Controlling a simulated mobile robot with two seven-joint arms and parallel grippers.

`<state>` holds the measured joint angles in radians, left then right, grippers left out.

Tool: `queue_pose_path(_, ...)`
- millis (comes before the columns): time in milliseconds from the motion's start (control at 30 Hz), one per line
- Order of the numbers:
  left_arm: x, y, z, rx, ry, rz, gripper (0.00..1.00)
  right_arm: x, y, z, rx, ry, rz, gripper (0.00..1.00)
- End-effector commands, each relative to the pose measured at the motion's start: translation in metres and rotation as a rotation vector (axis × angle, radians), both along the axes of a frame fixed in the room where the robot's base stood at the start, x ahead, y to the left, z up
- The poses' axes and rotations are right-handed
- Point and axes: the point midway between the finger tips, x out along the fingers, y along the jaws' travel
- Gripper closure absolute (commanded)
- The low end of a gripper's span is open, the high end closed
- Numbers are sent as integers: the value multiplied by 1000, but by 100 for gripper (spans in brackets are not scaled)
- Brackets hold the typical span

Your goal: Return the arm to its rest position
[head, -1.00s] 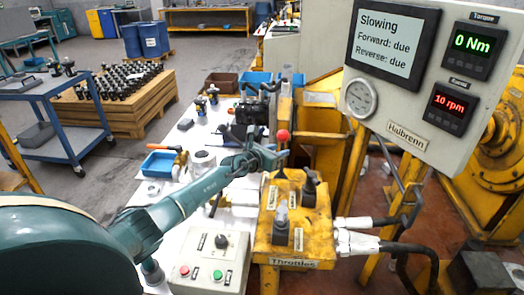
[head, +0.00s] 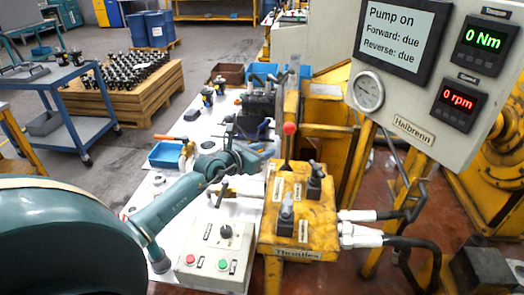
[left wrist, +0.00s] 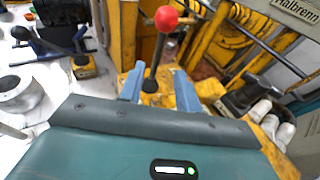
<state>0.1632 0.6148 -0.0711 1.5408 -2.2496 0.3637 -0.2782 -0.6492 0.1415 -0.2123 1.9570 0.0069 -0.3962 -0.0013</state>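My left gripper (head: 262,152) is to the left of the red-knobbed lever (head: 289,130) on the yellow throttle block (head: 268,222). In the left wrist view its two blue-grey fingers (left wrist: 158,84) are apart with nothing held. There the lever with its red knob (left wrist: 166,19) rises past the fingertips, apart from them as far as I can tell. My left arm (head: 180,205) reaches over the white bench from the lower left. My right gripper is not in view.
A control box (head: 215,257) with red and green buttons sits below my left arm. The screen (head: 396,32) reads Pump on, Forward: due, Reverse: due. Readouts show 0 Nm and 0 rpm. A blue tray (head: 165,155) and motor parts lie on the bench. Hoses (head: 410,243) run right.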

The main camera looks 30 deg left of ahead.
Motion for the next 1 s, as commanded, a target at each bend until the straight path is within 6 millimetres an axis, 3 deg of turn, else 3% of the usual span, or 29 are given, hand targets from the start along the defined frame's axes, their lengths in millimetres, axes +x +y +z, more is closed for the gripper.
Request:
queue_pose_path(300,0,-2,1,-12,-5,-1,66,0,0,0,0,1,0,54)
queue_pose_path(433,-7,-26,12,-160,-82,-11,66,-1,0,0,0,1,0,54)
queue_pose_path(600,-40,-64,52,-689,-292,52,66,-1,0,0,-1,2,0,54)
queue_pose_path(733,-77,-57,64,-1178,-410,238,66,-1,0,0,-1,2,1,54)
queue_pose_path(867,-121,-41,39,-1625,-442,543,66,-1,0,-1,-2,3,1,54)
queue_pose_path(1000,-179,-45,-16,-2005,-361,981,66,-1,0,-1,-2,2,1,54)
